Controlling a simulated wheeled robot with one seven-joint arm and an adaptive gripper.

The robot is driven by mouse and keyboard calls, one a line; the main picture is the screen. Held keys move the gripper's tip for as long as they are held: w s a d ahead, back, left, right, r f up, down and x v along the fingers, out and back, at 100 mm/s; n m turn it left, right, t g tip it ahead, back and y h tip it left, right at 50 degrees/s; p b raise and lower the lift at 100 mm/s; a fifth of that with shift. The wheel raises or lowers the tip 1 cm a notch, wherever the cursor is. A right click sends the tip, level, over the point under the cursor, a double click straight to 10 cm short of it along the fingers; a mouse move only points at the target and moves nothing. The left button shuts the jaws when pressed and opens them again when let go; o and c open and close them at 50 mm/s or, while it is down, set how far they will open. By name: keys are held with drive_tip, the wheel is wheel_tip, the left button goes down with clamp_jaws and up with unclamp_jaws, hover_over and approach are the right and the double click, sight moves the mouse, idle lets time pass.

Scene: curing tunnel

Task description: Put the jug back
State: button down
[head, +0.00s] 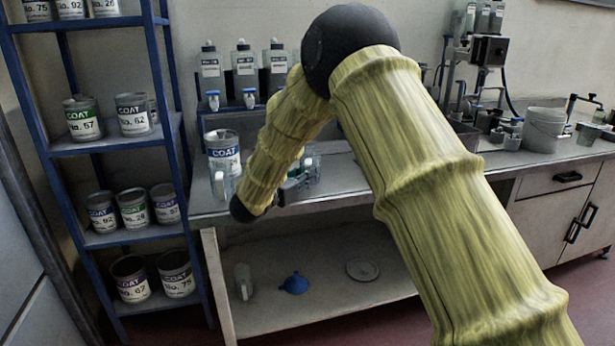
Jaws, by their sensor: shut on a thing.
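My gripper (296,186) is small and dark in the head view, over the bench top at the middle, partly hidden behind my yellow-sleeved arm. It is shut on a clear vessel (313,168) that looks like the jug. Only part of this vessel shows, with some green near it, and its handle and base cannot be made out. I cannot tell whether it touches the bench (345,178).
A COAT can (223,150) and a clear container (221,184) stand left of my arm. A blue funnel (294,283), a lid (362,269) and another clear vessel (243,281) are on the lower shelf. A blue can rack (88,145) stands left.

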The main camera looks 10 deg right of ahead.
drive_tip(key=c, duration=1.5)
unclamp_jaws()
drive_tip(key=shift+c, duration=0.2)
drive_tip(key=shift+r+p, duration=0.15)
drive_tip(key=shift+p, duration=0.15)
drive_tip(key=v, duration=1.2)
drive_tip(key=shift+b, duration=0.4)
